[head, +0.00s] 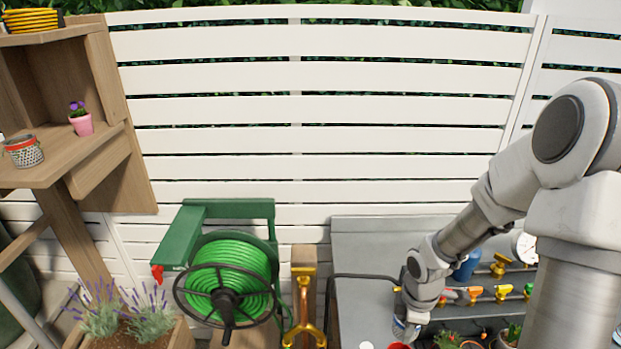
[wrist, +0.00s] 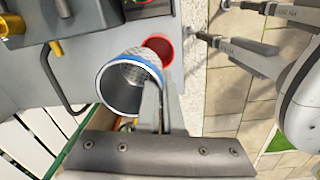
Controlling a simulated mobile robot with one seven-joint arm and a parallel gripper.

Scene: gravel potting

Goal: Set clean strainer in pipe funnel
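A perforated metal strainer with a blue rim (wrist: 109,98) is in the wrist view, its open mouth tilted toward the camera. My gripper (wrist: 155,82) appears shut on the strainer's side wall, which hides part of the fingers. In the head view my gripper (head: 407,320) is low over the grey bench, with a bit of the strainer showing below it. A red round opening (wrist: 167,48), seemingly the pipe funnel, is just beyond the strainer in the wrist view. Its red edge (head: 399,346) also shows at the bottom of the head view.
A red-rimmed perforated strainer (head: 24,152) stands on the wooden shelf at left. Valves (head: 475,294) and a gauge (head: 524,247) line the grey bench (head: 362,240). A black hose bends across the bench. A green hose reel (head: 228,279) stands left of it.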

